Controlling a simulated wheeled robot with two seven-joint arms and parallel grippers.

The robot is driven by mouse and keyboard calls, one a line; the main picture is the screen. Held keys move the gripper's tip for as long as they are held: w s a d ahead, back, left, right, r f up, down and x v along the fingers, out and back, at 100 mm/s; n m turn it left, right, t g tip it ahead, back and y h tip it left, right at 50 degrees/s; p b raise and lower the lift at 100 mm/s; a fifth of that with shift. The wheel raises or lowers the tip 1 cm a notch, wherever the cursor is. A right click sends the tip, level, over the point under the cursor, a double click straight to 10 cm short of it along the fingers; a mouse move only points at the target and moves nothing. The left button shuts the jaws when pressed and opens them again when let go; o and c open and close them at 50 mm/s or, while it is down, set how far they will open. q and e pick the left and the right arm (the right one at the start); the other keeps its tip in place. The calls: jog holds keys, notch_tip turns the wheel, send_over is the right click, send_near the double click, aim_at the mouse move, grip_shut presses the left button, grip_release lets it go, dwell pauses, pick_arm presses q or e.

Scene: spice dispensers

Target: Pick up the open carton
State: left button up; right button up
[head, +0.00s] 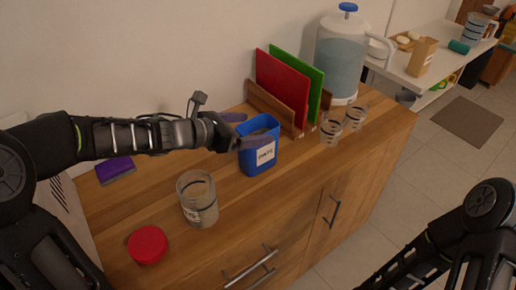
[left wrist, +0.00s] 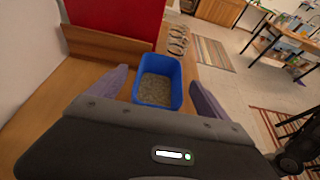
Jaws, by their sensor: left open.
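The open carton (head: 261,157) is a blue, topless box with a white label. It stands upright on the wooden counter, and the left wrist view shows grainy contents inside it (left wrist: 157,88). My left gripper (head: 246,130) is open at the carton's upper part. In the left wrist view its two purple-grey fingers (left wrist: 158,80) lie on either side of the carton, with a small gap visible on the left. I cannot tell whether the right finger touches it. My right arm shows at the lower right of the head view, but its gripper is out of view.
A glass jar (head: 198,200) and a red lid (head: 147,245) are nearer on the counter (head: 235,218). Behind the carton are red (head: 281,86) and green boards in a wooden rack, two glasses (head: 331,131), and a water dispenser (head: 340,55). A purple sponge (head: 116,170) lies left.

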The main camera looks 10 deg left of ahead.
aim_at(273, 126)
pick_arm(q)
jog(key=x, duration=0.3)
jog(key=shift+w+d+f, duration=0.1)
jog(key=shift+w, duration=0.1)
jog(key=shift+c, duration=0.4)
grip_shut()
dwell(0.8)
